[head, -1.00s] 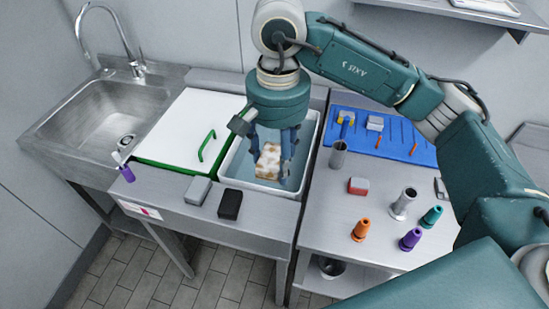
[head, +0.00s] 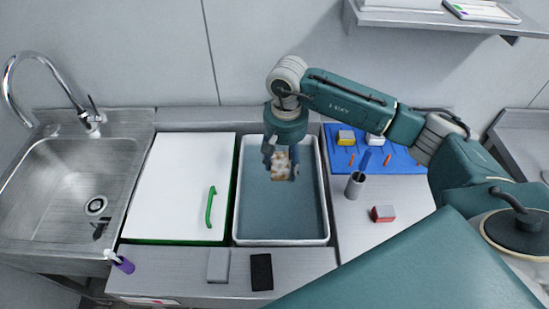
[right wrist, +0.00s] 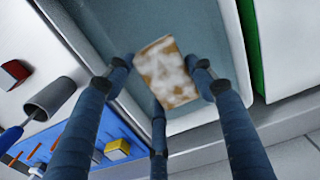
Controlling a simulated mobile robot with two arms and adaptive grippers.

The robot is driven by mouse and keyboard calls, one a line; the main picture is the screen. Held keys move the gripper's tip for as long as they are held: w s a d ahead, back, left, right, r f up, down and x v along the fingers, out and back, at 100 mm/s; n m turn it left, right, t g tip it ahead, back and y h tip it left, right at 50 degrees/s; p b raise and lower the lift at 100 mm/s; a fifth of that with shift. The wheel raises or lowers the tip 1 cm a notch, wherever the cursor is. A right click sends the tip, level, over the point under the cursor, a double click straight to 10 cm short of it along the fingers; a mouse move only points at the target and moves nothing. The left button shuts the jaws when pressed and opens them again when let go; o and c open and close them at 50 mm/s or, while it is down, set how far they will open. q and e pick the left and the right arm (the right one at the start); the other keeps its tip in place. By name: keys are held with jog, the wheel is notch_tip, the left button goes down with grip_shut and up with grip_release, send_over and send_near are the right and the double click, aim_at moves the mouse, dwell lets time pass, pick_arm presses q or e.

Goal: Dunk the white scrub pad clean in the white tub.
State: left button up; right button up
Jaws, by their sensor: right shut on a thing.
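The white scrub pad (head: 281,168) has brown stains blotched over its faces. My right gripper (head: 280,160) is shut on it and holds it over the far part of the white tub (head: 284,242). In the right wrist view the pad (right wrist: 166,72) sits between the dark blue fingers, with the tub's grey-blue inside beneath it. The tub seems to hold water, but I cannot tell whether the pad touches it. My left gripper is not in view.
Left of the tub lie a white board (head: 180,185) with a green handle and a sink (head: 75,185). A grey pad (head: 218,265) and a black pad (head: 261,271) lie in front. Right are a metal cup (head: 354,187), a red-grey block (head: 383,214) and a blue mat (head: 405,155).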

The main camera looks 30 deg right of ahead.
jog(key=shift+s+f+b, duration=0.2)
jog(key=shift+f+b, duration=0.05)
jog(key=shift+f, duration=0.3)
jog(key=shift+s+f+b, duration=0.2)
jog(key=shift+f+b, duration=0.05)
jog(key=shift+f, duration=0.25)
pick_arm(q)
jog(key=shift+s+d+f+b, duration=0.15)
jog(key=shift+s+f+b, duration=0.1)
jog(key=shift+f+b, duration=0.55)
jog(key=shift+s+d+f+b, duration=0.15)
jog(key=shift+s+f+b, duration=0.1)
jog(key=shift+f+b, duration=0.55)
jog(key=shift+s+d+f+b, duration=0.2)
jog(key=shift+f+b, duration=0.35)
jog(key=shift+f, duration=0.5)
pick_arm(e)
jog(key=shift+w+f, duration=0.2)
jog(key=shift+f, duration=4.8)
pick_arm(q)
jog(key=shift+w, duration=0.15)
pick_arm(e)
jog(key=shift+r+p, duration=2.55)
jog(key=shift+r, duration=2.6)
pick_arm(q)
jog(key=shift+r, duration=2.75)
pick_arm(e)
jog(key=shift+r, duration=0.65)
